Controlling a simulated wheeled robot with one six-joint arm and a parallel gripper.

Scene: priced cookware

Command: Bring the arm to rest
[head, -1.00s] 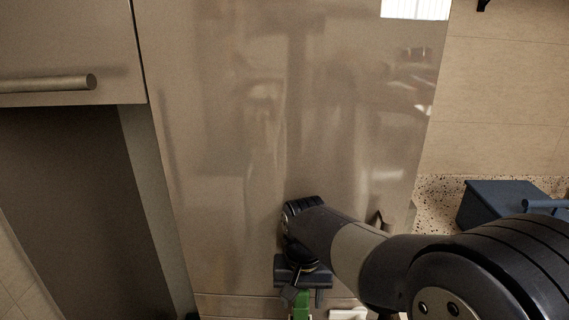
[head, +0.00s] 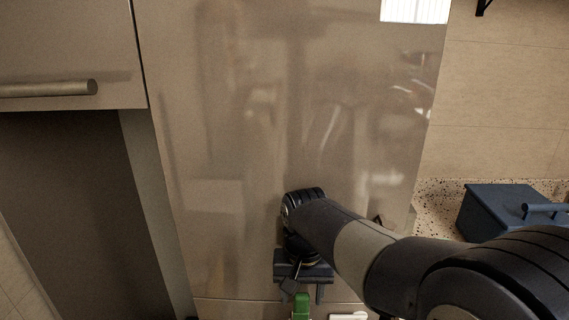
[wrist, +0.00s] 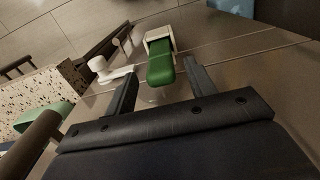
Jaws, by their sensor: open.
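My gripper (head: 306,292) hangs at the bottom middle of the head view, in front of a tall glossy beige panel (head: 250,150). In the wrist view its two dark fingers (wrist: 160,70) stand wide apart. A green block-like thing (wrist: 161,66) with a white end piece (wrist: 157,36) shows beyond and between the fingers. I cannot tell its distance, but no finger appears closed on it. It also shows just below my gripper in the head view (head: 301,308). My arm reaches in from the lower right of the head view.
A blue lidded box (head: 492,210) stands on a speckled counter (head: 437,200) at the right. A cabinet with a bar handle (head: 48,89) is at the upper left, over a dark recess (head: 70,210). A white fitting (wrist: 106,72) shows left of the green thing.

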